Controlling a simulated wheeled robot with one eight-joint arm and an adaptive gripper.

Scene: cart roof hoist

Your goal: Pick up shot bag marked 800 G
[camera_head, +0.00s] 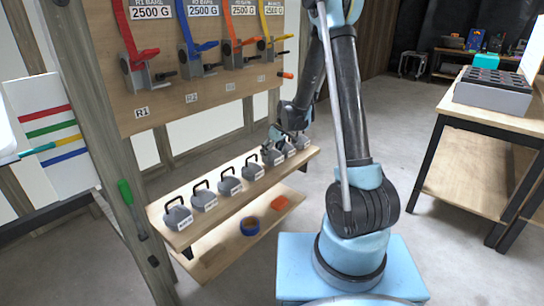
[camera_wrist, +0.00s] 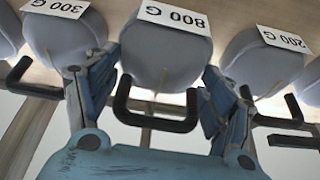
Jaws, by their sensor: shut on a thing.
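The shot bag marked 800 G (camera_wrist: 165,50) is a grey rounded bag with a black loop handle and a white label, seen upside down in the wrist view. My gripper (camera_wrist: 158,75) has one blue finger on each side of this handle and is shut on it. In the head view my gripper (camera_head: 275,136) is down at the far half of the shelf's row of bags. The bag's label cannot be read there, and the arm partly hides that area. In the wrist view the bag looks level with its neighbours; I cannot tell whether it touches the shelf.
Bags marked 300 G (camera_wrist: 62,35) and 200 G (camera_wrist: 262,60) stand close on either side. Several more bags line the wooden shelf (camera_head: 225,206). A board (camera_head: 160,95) with coloured levers is above. A lower shelf holds blue tape (camera_head: 250,226). A workbench (camera_head: 480,118) stands right.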

